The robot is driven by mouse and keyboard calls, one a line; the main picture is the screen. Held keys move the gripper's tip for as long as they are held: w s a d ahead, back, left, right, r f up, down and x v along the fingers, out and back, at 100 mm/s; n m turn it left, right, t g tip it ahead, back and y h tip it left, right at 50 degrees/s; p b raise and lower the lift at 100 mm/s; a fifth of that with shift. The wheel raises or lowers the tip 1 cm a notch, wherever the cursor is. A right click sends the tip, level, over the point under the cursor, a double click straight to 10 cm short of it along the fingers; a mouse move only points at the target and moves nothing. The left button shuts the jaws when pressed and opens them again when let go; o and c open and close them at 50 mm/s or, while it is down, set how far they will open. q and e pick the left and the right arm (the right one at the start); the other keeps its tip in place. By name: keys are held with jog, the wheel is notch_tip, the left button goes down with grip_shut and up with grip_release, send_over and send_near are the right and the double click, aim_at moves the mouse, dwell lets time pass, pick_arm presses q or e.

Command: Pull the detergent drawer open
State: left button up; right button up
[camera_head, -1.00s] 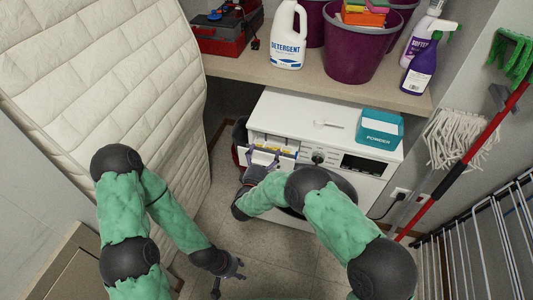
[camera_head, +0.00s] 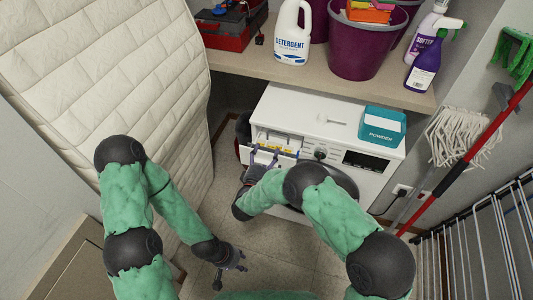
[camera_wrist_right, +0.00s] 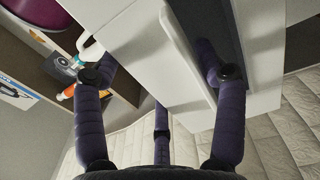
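The detergent drawer (camera_head: 285,144) is at the upper left of the white washing machine's front (camera_head: 344,162). It stands pulled out, with its inner compartments showing in the head view. My right gripper (camera_head: 264,155) is at the drawer's front, its fingers spread. In the right wrist view the fingers (camera_wrist_right: 160,70) are wide apart, with a white panel edge (camera_wrist_right: 187,55) between them. I cannot tell whether either finger touches it. My left gripper (camera_head: 231,268) is low over the floor, open and empty, away from the machine.
A teal powder box (camera_head: 382,128) and a white scoop (camera_head: 331,122) lie on the machine. The shelf above holds a detergent bottle (camera_head: 292,35), a purple bucket (camera_head: 362,55) and a red toolbox (camera_head: 228,28). A mattress (camera_head: 110,80) stands left, a drying rack (camera_head: 480,250) right.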

jog(key=shift+o, duration=1.4)
jog(key=v, duration=0.7)
jog(key=shift+s, duration=0.2)
